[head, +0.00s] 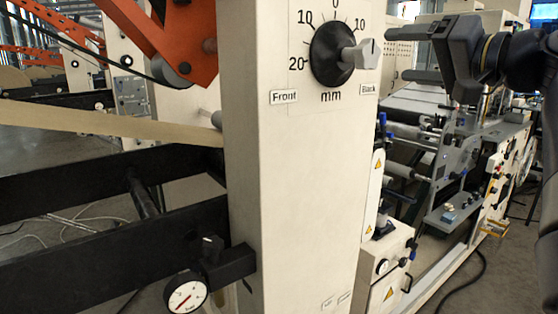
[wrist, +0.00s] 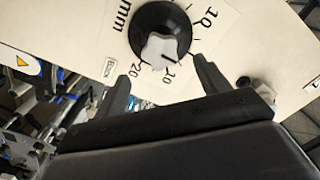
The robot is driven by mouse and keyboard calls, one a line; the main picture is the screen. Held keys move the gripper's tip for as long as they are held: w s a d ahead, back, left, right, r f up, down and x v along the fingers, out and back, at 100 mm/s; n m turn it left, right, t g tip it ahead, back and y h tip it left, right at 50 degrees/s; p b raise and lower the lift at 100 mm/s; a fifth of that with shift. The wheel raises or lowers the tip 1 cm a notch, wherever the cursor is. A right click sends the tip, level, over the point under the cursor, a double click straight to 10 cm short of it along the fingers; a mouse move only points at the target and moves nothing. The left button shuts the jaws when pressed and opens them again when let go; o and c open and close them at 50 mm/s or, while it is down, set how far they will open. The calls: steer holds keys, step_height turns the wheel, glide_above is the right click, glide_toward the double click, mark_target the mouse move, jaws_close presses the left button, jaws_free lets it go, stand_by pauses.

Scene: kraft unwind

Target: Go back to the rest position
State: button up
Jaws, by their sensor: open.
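The black dial knob (head: 333,54) with its light grey grip (head: 362,54) sits on the cream machine column (head: 290,190), above the "mm" mark. The scale around it reads 10, 0, 10 and 20, with "Front" and "Back" labels below. My gripper (head: 390,55) is open and empty to the right of the knob, its two dark fingers pointing at it. In the wrist view my gripper (wrist: 162,70) has its fingertips apart, and the knob's grey grip (wrist: 162,48) shows beyond them. The fingers look clear of the knob.
A round gauge (head: 187,293) on a black bracket is low on the column's left. A tan paper web (head: 110,122) and orange arm (head: 165,38) are at the left. A machine with rollers (head: 415,130) stands behind at the right. A cable (head: 465,280) lies on the floor.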

mark_target(358, 56)
steer(key=p+x, duration=0.1)
steer(key=x, duration=1)
steer(key=shift+a+r, duration=0.1)
steer(key=m+p, duration=0.1)
steer(key=m, duration=0.1)
steer(key=m+p, duration=0.1)
steer(key=shift+s+d+r+p, duration=0.15)
steer(key=shift+s+d+p, duration=0.1)
steer(key=shift+p, duration=0.1)
steer(key=m+p, duration=0.3)
steer(key=m, duration=0.1)
steer(key=shift+m, duration=0.4)
steer(key=m+p, duration=0.2)
steer(key=m, duration=0.1)
steer(key=m+p, duration=0.6)
steer(key=m, duration=0.1)
steer(key=shift+m, duration=0.3)
steer(key=m+p, duration=0.3)
steer(key=shift+f+m, duration=0.3)
